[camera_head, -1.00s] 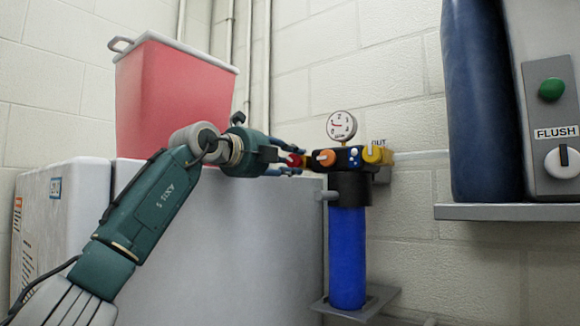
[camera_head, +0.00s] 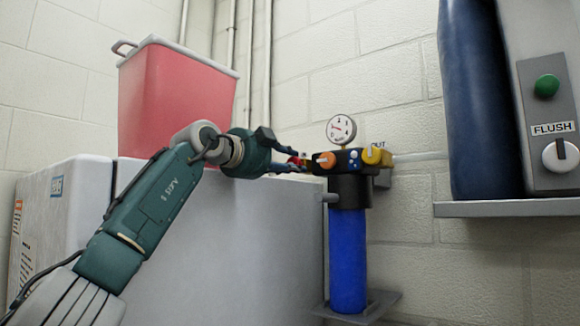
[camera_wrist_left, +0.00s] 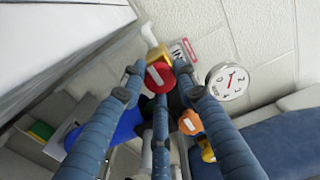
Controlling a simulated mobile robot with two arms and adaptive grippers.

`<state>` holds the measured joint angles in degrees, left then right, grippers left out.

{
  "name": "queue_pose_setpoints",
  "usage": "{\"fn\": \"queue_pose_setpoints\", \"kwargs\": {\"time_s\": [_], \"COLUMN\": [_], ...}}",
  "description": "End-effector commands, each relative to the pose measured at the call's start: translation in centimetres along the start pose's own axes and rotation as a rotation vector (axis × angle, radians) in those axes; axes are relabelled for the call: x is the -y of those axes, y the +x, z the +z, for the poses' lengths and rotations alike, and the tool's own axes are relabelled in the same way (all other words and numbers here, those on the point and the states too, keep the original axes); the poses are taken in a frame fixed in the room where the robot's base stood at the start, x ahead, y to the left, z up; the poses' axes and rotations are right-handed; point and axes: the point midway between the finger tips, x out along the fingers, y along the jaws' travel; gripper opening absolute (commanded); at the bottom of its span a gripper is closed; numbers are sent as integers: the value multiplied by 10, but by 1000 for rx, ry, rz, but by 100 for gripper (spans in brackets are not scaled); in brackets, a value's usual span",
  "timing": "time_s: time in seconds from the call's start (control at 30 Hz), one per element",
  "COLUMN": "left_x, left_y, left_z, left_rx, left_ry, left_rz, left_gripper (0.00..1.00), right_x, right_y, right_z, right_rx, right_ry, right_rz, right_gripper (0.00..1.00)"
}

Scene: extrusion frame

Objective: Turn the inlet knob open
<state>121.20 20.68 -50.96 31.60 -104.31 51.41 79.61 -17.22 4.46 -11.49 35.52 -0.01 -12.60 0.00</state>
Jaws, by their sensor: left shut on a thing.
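The red inlet knob (camera_wrist_left: 160,77) with a pale bar across its face sits on a yellow fitting (camera_wrist_left: 158,53) beside an IN label (camera_wrist_left: 183,50) in the left wrist view. In the head view the red knob (camera_head: 294,160) shows at the left end of the filter head (camera_head: 347,160). My left gripper (camera_head: 292,158) comes in from the left with its blue fingers around the knob. In the wrist view the fingers of this gripper (camera_wrist_left: 163,88) close in around the knob's rim, partly hiding it. My right gripper is not in view.
A blue filter housing (camera_head: 347,260) hangs below. A grey cabinet (camera_head: 250,245) stands behind my arm, with a red bin (camera_head: 175,105) on top.

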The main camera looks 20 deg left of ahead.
Motion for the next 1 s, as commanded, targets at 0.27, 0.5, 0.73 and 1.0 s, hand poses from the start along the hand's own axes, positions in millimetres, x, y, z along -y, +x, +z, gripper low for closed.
{"fn": "queue_pose_setpoints", "kwargs": {"time_s": [0.27, 0.5, 0.73, 1.0], "left_x": [-4, -4, -2, 0], "left_y": [1, 1, 1, -5], "left_z": [0, 0, 0, 1], "left_rx": [-1, -1, -1, 0], "left_ry": [-19, -18, -17, -15], "left_rz": [9, 9, 5, 1], "left_gripper": [4, 34, 49, 49], "right_x": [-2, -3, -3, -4], "right_y": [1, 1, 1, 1], "right_z": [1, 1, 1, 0], "right_rx": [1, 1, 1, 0], "right_ry": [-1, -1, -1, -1], "right_rz": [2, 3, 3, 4], "right_gripper": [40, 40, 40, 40]}}
